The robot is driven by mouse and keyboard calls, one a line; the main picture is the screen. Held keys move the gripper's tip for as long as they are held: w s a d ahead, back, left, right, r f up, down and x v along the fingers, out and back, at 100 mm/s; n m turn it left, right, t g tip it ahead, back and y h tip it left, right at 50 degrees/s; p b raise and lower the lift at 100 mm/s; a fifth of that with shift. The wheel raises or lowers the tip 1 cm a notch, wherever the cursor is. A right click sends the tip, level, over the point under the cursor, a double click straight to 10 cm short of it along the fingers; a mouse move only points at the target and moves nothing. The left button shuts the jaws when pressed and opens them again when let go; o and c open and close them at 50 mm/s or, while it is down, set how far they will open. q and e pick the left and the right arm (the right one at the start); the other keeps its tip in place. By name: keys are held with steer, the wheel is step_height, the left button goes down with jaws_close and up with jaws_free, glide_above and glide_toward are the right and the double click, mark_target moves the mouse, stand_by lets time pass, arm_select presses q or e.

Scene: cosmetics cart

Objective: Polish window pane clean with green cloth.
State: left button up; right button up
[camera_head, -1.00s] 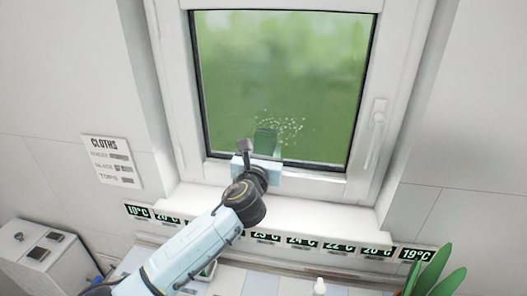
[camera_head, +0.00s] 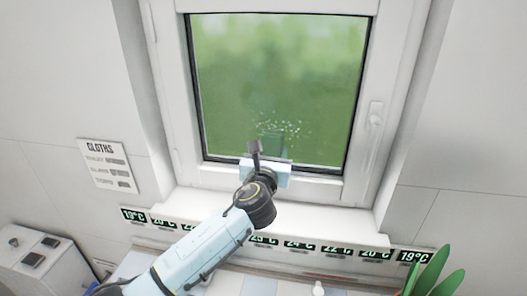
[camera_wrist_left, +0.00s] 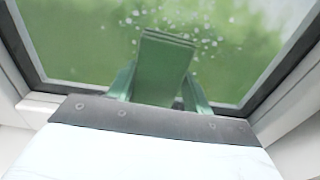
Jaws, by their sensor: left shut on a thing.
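The window pane (camera_head: 280,70) is in the upper middle of the head view, with a green blur behind it. A patch of white specks (camera_head: 284,126) lies on its lower middle part. The green cloth (camera_wrist_left: 163,62) is folded in the left wrist view, with specks around its upper end. In the head view the cloth is a dark green shape low on the pane, hard to make out against the green. My left gripper (camera_head: 270,152) is shut on the cloth at the lower pane. Whether the cloth touches the glass is hard to tell. My right gripper is out of view.
The white window frame (camera_head: 382,70) has a handle (camera_head: 375,118) on its right side. A sill with a row of temperature labels (camera_head: 264,240) runs below. A cloths sign (camera_head: 108,165) hangs at left. A green plant (camera_head: 430,272) stands at bottom right.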

arm_select(q)
steer(key=shift+s+d, duration=0.15)
steer(key=shift+d, duration=0.65)
steer(key=shift+r, duration=0.1)
steer(key=shift+w+a+p, duration=0.1)
steer(key=shift+w+a, duration=0.1)
steer(key=shift+a, duration=0.5)
steer(key=shift+w+a+p, duration=0.1)
steer(key=shift+w+a, duration=0.1)
steer(key=shift+a, duration=0.5)
steer(key=shift+w+a+p, duration=0.1)
steer(key=shift+w+a, duration=0.1)
steer(key=shift+a, duration=0.5)
steer(key=shift+s+a, duration=0.15)
steer(key=shift+s, duration=0.8)
steer(key=shift+s+a, duration=0.2)
steer(key=shift+s, duration=0.8)
steer(key=shift+s+a, duration=0.15)
steer(key=shift+s, duration=0.8)
steer(key=shift+s+a, duration=0.15)
steer(key=shift+s, duration=0.6)
steer(key=shift+s+a, duration=0.1)
steer(key=shift+s, duration=0.6)
